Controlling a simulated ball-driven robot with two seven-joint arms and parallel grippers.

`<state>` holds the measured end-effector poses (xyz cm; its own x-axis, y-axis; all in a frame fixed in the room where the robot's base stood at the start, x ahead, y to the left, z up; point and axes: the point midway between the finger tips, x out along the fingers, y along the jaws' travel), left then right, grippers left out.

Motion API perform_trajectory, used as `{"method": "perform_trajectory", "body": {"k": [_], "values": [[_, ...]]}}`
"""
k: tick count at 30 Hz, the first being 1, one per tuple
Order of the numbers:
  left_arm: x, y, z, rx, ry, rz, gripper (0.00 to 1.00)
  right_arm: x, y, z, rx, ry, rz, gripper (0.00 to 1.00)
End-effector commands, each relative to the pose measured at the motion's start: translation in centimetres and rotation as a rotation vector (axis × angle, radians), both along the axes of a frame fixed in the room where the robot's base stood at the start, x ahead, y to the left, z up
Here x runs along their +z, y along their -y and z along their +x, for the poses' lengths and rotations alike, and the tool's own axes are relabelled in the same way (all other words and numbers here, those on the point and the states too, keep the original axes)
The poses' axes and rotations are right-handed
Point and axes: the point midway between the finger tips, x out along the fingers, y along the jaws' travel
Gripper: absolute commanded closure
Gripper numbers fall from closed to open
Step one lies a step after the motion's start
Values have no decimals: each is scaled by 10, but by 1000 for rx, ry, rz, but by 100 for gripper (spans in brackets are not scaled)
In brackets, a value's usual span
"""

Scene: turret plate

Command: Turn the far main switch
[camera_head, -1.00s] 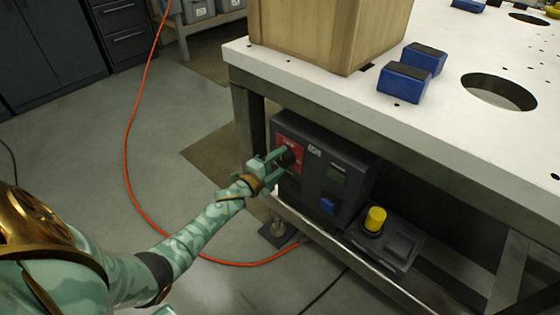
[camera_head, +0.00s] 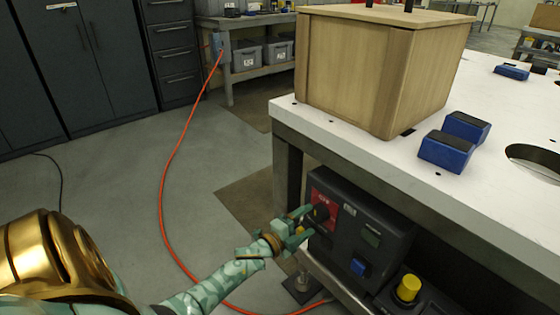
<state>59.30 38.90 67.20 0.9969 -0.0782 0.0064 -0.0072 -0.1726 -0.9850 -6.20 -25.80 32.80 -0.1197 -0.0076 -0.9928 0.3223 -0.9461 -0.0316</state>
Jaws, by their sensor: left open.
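The main switch is a dark knob (camera_head: 321,212) on a red plate (camera_head: 322,200) at the left of a dark control box (camera_head: 358,239). The box sits on the shelf under the white table. My left gripper (camera_head: 305,221) is at the red plate with its fingers apart, one above the other, close to the knob. I cannot tell whether the fingers touch the knob. My right gripper is not in view.
The white table (camera_head: 375,165) overhangs the box and carries a wooden crate (camera_head: 375,70) and blue blocks (camera_head: 447,151). A yellow button (camera_head: 408,288) stands right of the box. An orange cable (camera_head: 163,190) runs over the open floor at left.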

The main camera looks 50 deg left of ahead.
Motion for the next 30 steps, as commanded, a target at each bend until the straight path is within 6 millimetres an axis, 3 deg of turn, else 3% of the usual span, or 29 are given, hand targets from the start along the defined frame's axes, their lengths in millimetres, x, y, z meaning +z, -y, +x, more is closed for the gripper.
{"method": "perform_trajectory", "body": {"k": [6, 13, 18, 30], "values": [[4, -5, -63, 2, 0, 0, 26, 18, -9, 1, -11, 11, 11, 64], [1, -9, -111, 1, -1, -2, 26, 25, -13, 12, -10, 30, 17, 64], [0, -10, -126, 2, -1, -1, 26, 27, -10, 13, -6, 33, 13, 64], [-1, -10, -128, 1, -1, -1, 26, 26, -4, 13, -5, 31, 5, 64]]}}
